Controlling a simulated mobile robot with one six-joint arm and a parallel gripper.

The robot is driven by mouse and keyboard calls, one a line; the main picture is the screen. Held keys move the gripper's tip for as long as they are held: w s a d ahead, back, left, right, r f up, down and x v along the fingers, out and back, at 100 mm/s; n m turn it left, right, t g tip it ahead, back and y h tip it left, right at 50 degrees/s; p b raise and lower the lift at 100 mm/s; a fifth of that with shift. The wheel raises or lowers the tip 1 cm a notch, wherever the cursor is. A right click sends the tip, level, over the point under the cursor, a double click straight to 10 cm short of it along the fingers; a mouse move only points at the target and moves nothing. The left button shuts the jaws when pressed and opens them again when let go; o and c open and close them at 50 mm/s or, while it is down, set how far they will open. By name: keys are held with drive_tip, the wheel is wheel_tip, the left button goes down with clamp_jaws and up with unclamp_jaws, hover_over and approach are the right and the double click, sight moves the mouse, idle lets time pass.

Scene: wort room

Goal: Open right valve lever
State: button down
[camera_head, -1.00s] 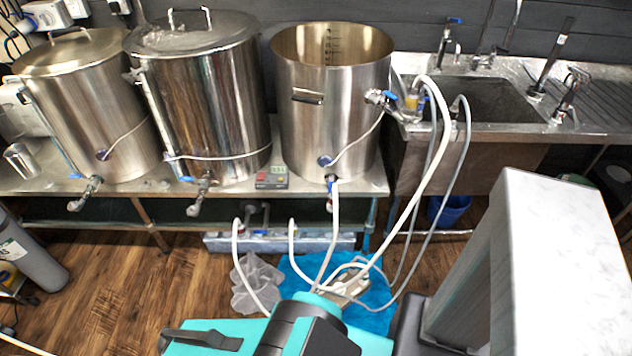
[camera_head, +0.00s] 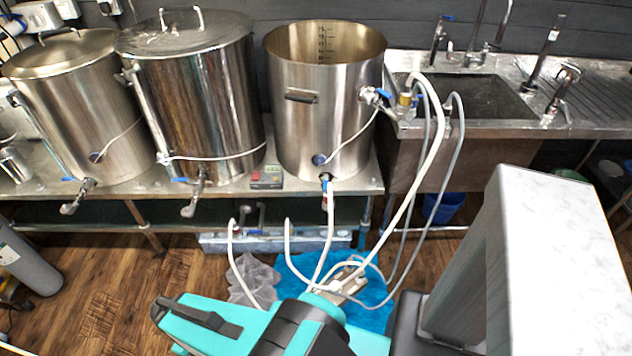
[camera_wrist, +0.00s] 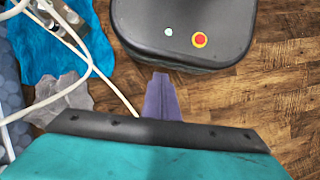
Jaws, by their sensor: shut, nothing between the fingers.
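Three steel pots stand in a row on the bench. The right pot (camera_head: 325,110) is open on top and has a front bottom valve with a small blue lever (camera_head: 326,183) and a white hose on it. A second valve with a blue lever (camera_head: 383,94) sits high on its right side. I cannot tell how far either lever is turned. My gripper (camera_wrist: 161,77) is shut and empty in the wrist view, over the wood floor and beside my dark base, with no valve near it. In the head view my teal arm is low in front and the fingertips are hidden.
The left pot (camera_head: 75,110) and middle pot (camera_head: 200,100) have similar front valves. White hoses (camera_head: 328,245) hang to the floor before the right pot, near a blue sheet (camera_head: 295,266). A sink (camera_head: 470,95) stands at the right.

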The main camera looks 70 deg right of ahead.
drive_tip(key=w+d+r+n, duration=0.1)
drive_tip(key=w+d+r, duration=0.25)
drive_tip(key=d, duration=0.65)
drive_tip(key=w+d+r+t, duration=0.1)
drive_tip(key=w+d+r, duration=0.25)
drive_tip(key=d, duration=0.55)
drive_tip(key=w+d+r+n, duration=0.1)
drive_tip(key=w+d+r, duration=0.25)
drive_tip(key=d, duration=0.65)
drive_tip(key=s+d+r, duration=0.4)
drive_tip(key=d+r, duration=0.2)
drive_tip(key=d, duration=0.4)
drive_tip(key=s+d+r, duration=0.5)
drive_tip(key=d+r, duration=0.2)
drive_tip(key=d, duration=0.3)
drive_tip(key=s+d+r+h+b, duration=0.1)
drive_tip(key=s+d+r, duration=0.4)
drive_tip(key=d, duration=0.5)
wheel_tip(320, 180, up, 2)
drive_tip(key=shift+s+d+r, duration=0.15)
drive_tip(key=shift+s, duration=0.1)
